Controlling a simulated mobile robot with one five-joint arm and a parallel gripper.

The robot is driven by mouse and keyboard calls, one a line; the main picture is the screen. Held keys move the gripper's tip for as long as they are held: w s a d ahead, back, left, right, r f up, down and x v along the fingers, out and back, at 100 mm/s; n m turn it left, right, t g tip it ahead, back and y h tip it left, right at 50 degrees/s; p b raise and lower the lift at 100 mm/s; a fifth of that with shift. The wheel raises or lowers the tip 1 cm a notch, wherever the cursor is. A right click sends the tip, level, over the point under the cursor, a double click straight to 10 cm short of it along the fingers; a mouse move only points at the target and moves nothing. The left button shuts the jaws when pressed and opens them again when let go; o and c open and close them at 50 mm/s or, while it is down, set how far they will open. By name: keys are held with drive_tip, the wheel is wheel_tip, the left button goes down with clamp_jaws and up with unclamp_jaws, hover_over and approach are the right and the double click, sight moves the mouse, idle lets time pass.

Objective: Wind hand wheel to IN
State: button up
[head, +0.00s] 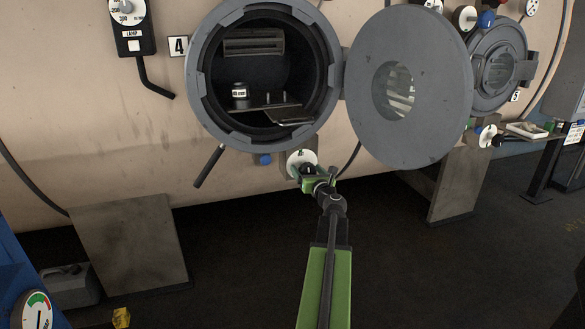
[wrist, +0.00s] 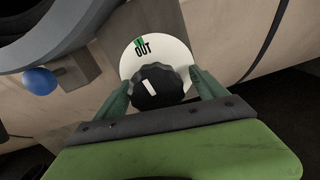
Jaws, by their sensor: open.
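The hand wheel (wrist: 158,87) is a black knurled knob with a white pointer mark, in front of a round white dial (wrist: 176,49). The dial shows the word OUT with a green mark at its top; no IN label is visible. In the head view the dial (head: 303,158) sits below the open round port, mostly behind my gripper (head: 308,172). In the wrist view my gripper (wrist: 160,92) is open, with one green finger on each side of the knob. I cannot tell whether the fingers touch it.
The round door (head: 440,110) of port 4 stands open to the right, above my arm. A black lever (head: 208,167) hangs left of the dial. A blue knob (wrist: 40,81) is close by on the left.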

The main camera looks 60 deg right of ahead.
drive_tip(key=shift+w+d, duration=0.35)
